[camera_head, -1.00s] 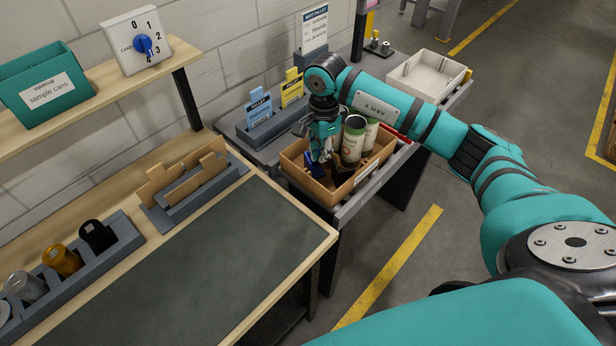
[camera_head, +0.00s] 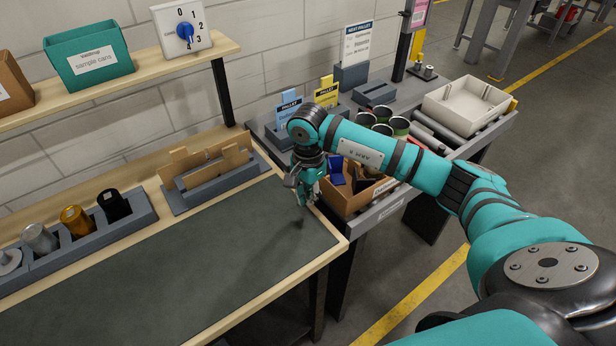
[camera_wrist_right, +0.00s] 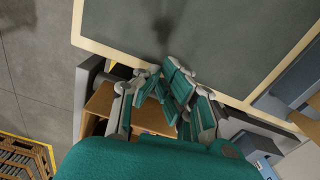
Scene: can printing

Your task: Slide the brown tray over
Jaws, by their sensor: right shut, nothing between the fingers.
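The brown tray (camera_head: 352,206) stands at the near left end of the roller table, next to the workbench. It holds a dark blue piece (camera_head: 336,172). My right arm hides its far part. Several open cans (camera_head: 400,126) show beyond the arm; I cannot tell if they stand in the tray. My right gripper (camera_head: 304,202) points down, shut and empty, just left of the tray over the workbench's right edge. In the right wrist view, the gripper (camera_wrist_right: 172,84) shows over the bench edge, with part of the brown tray (camera_wrist_right: 101,101) behind the fingers. My left gripper is not in view.
A cream bin (camera_head: 466,104) stands farther along the roller table. Blue and yellow pallet cards (camera_head: 327,92) stand in a grey holder by the wall. The dark mat (camera_head: 230,250) on the workbench is clear. A grey rack holds sample cans (camera_head: 77,221) at the left.

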